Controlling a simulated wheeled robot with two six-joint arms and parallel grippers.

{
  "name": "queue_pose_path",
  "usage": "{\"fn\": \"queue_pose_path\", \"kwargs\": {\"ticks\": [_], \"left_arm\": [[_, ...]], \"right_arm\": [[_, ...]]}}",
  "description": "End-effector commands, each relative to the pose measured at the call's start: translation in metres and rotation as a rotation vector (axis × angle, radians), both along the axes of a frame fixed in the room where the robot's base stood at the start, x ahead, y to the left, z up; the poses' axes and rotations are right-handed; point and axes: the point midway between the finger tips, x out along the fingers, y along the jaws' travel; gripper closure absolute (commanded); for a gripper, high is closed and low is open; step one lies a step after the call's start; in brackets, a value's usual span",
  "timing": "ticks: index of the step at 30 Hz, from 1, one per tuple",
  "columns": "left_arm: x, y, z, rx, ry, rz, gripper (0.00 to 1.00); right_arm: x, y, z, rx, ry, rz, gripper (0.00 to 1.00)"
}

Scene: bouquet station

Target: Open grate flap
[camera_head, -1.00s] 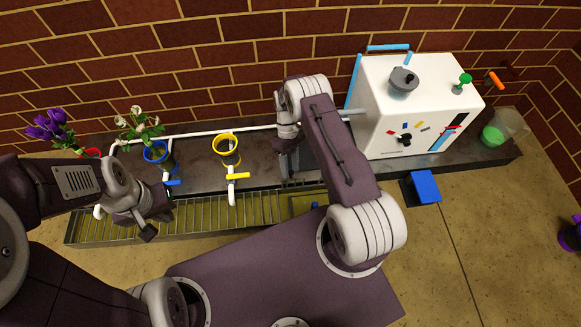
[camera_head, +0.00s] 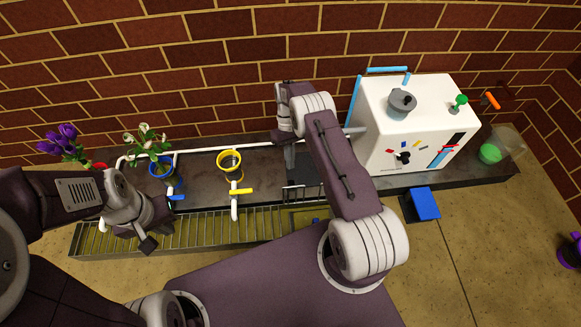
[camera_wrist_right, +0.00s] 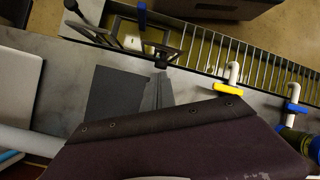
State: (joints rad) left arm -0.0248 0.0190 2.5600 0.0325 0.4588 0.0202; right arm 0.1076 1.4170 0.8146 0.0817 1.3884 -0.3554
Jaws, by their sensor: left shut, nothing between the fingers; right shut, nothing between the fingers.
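The metal grate (camera_head: 190,231) runs along the front edge of the bench, over a trough. At its right end is a dark-framed section, apparently the grate flap (camera_head: 300,193); it also shows in the right wrist view (camera_wrist_right: 128,33). I cannot tell its exact angle. My right gripper (camera_head: 290,163) is shut and empty, pointing down just behind the flap. In the right wrist view its fingers (camera_wrist_right: 160,75) appear close to the flap's dark bars; contact is unclear. My left gripper (camera_head: 148,241) is shut and empty over the left end of the grate.
A white box machine (camera_head: 420,120) stands right of my right arm. A blue pedal-like block (camera_head: 425,203) sits in front of the bench. A brick wall stands behind.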

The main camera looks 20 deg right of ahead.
Motion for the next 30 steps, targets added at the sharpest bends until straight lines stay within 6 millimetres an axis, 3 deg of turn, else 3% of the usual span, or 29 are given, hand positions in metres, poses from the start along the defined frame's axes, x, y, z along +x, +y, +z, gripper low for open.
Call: {"fn": "queue_pose_path", "kwargs": {"ticks": [5, 7, 9, 14, 17, 30], "left_arm": [[0.0, 0.0, 0.009, 0.0, 0.0, 0.0, 1.0], [0.0, 0.0, 0.017, 0.0, 0.0, 0.0, 1.0], [0.0, 0.0, 0.022, 0.0, 0.0, 0.0, 1.0], [0.0, 0.0, 0.018, 0.0, 0.0, 0.0, 1.0], [0.0, 0.0, 0.01, 0.0, 0.0, 0.0, 1.0], [0.0, 0.0, -0.047, 0.0, 0.0, 0.0, 1.0]], "right_arm": [[0.028, -0.009, 0.012, -0.194, -0.081, -0.366, 1.0], [0.041, -0.012, 0.029, -0.235, -0.124, -0.464, 1.0], [0.048, -0.014, 0.045, -0.237, -0.152, -0.475, 1.0], [0.049, -0.014, 0.042, -0.235, -0.154, -0.473, 1.0], [0.046, -0.013, 0.031, -0.235, -0.152, -0.472, 1.0], [0.023, -0.006, -0.063, -0.235, -0.153, -0.47, 1.0]]}}
